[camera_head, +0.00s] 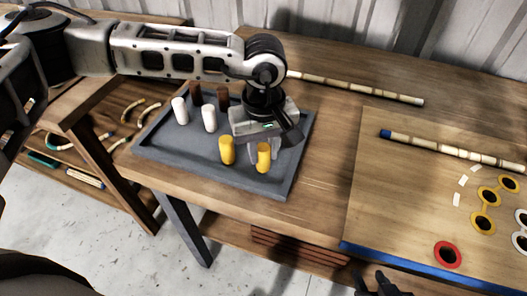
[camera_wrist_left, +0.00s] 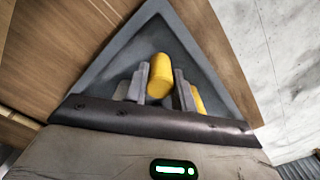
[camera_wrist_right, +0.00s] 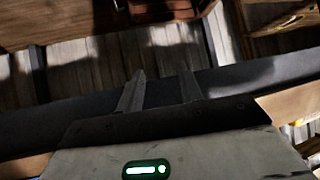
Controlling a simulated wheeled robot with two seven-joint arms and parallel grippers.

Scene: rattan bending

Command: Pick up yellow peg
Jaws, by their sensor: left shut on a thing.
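Two yellow pegs stand in the grey tray (camera_head: 190,160) on the wooden table. My left gripper (camera_head: 268,145) reaches down over the tray's right side and is shut on the right yellow peg (camera_head: 263,158). In the left wrist view this yellow peg (camera_wrist_left: 160,75) sits between the two fingers (camera_wrist_left: 161,85). The other yellow peg (camera_head: 227,150) stands just to the left in the head view, and partly hidden behind a finger in the left wrist view (camera_wrist_left: 198,100). My right gripper (camera_wrist_right: 161,85) is open and empty, low at the bottom edge of the head view (camera_head: 380,285).
White pegs (camera_head: 209,118) and brown pegs (camera_head: 195,95) stand in the tray's back left. A rattan pole (camera_head: 360,88) lies behind; another (camera_head: 450,150) lies on a board (camera_head: 390,190) with coloured rings (camera_head: 447,255). Bare table lies between tray and board.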

